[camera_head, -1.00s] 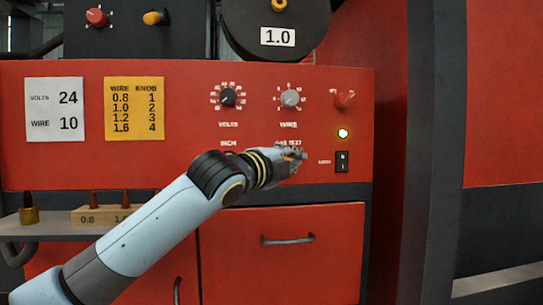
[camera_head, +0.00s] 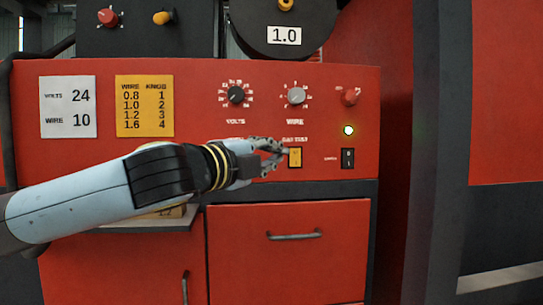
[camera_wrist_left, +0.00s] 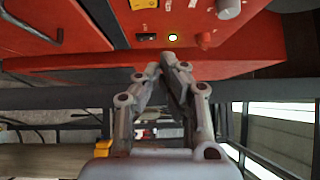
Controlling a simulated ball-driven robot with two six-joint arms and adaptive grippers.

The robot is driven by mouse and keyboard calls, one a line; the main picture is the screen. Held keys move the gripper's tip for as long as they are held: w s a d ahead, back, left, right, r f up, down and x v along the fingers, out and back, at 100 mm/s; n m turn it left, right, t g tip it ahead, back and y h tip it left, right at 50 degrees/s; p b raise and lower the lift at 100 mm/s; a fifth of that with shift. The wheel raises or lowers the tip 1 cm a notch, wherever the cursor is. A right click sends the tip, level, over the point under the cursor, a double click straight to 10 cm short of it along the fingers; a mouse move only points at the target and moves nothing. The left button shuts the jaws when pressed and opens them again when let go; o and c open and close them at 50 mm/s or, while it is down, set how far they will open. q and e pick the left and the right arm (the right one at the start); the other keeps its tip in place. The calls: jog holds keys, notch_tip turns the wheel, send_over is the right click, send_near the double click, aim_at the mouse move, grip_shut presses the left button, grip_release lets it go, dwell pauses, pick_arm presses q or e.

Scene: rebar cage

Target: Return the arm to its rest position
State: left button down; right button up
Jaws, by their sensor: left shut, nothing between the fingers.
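My left arm comes in from the left in the head view, lying low across the front of a red machine panel (camera_head: 70,165). My left gripper (camera_head: 283,153) is shut and empty, its tips close to the yellow gas test switch (camera_head: 295,157). I cannot tell from this view whether they touch it. In the left wrist view the two fingers (camera_wrist_left: 150,72) meet at their tips with nothing between them. My right gripper is not in view.
A shelf (camera_head: 150,223) juts out below my arm. Drawers with handles (camera_head: 294,236) lie beneath.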

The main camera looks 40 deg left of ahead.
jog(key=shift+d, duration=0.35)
